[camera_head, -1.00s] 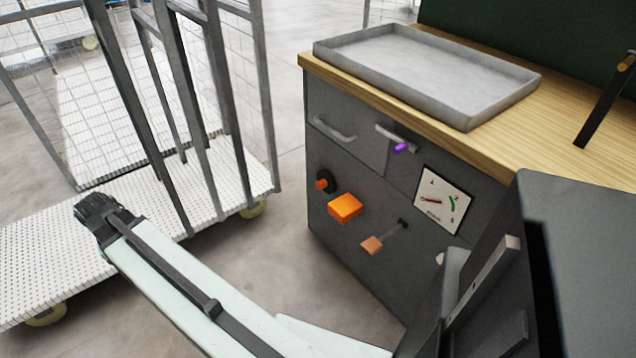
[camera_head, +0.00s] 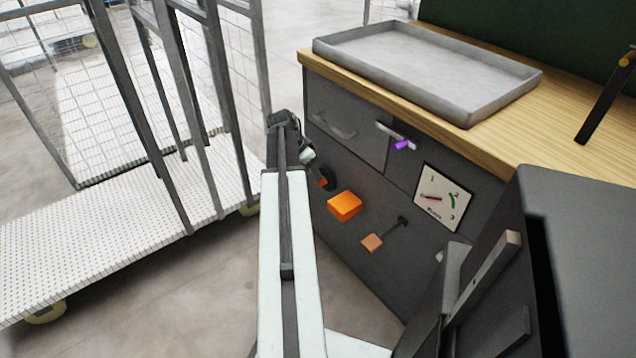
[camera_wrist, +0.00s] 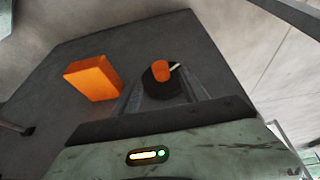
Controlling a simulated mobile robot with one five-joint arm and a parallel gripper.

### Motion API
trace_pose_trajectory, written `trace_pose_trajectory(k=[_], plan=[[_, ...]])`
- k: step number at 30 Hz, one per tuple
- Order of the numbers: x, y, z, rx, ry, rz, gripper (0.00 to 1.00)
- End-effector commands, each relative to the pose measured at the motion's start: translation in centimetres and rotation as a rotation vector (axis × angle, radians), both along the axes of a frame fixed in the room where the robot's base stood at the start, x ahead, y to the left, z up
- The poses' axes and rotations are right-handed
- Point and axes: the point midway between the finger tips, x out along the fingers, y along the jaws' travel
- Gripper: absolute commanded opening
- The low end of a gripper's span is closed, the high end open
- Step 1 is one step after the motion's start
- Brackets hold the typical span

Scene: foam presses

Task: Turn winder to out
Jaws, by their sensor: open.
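The round black knob with an orange grip, which looks like the winder (camera_head: 322,181), is on the grey cabinet front, partly behind my gripper (camera_head: 308,158). In the wrist view the winder (camera_wrist: 161,74) shows a black disc, an orange grip and a pale pointer tilted up to the right. My gripper (camera_wrist: 162,88) is open, with one finger on each side of the winder in the picture. Whether the fingers touch it or stop short, I cannot tell. No "out" mark is readable in either view.
An orange block (camera_head: 344,205) sticks out beside the winder; it also shows in the wrist view (camera_wrist: 94,78). A lever with a salmon end (camera_head: 372,242), a dial plate (camera_head: 442,198) and drawer handles are nearby. A wire cart (camera_head: 110,205) stands left.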

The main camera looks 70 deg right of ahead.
Motion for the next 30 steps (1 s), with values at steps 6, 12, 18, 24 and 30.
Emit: trace_pose_trajectory(k=[6,12,18,24,30], plan=[[-0.9,-1.2,-4.5,0.000,0.001,0.000,0.52],[-1.5,-1.9,-6.2,0.001,0.000,0.001,0.52],[-1.6,-1.9,-5.9,0.001,0.000,0.001,0.52],[-1.6,-1.9,-5.9,0.002,0.001,0.000,0.05],[-1.8,-2.0,-5.9,-0.003,-0.002,-0.001,0.00]])
